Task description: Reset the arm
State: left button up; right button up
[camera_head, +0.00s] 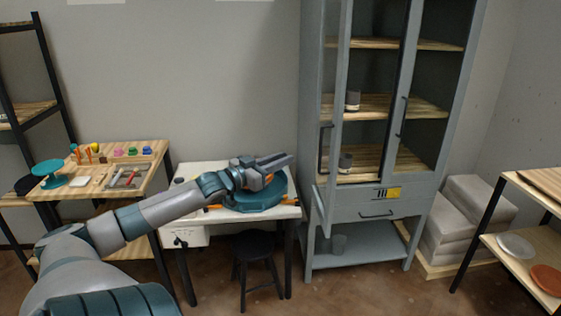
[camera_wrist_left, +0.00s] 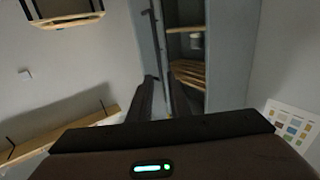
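My left arm reaches from the lower left of the head view across the white table. Its gripper (camera_head: 277,161) is in the air above the teal round wheel (camera_head: 258,198), to the left of the grey cabinet. In the left wrist view the two dark fingers (camera_wrist_left: 162,90) stand a little apart, with a narrow empty gap between them. Nothing is held. My right gripper is not in view.
The grey cabinet (camera_head: 375,194) has its left door (camera_head: 337,100) standing ajar; cups (camera_head: 352,100) are on its shelves. A black stool (camera_head: 256,247) stands by the white table (camera_head: 185,223). A wooden table (camera_head: 140,153) with tools is at left.

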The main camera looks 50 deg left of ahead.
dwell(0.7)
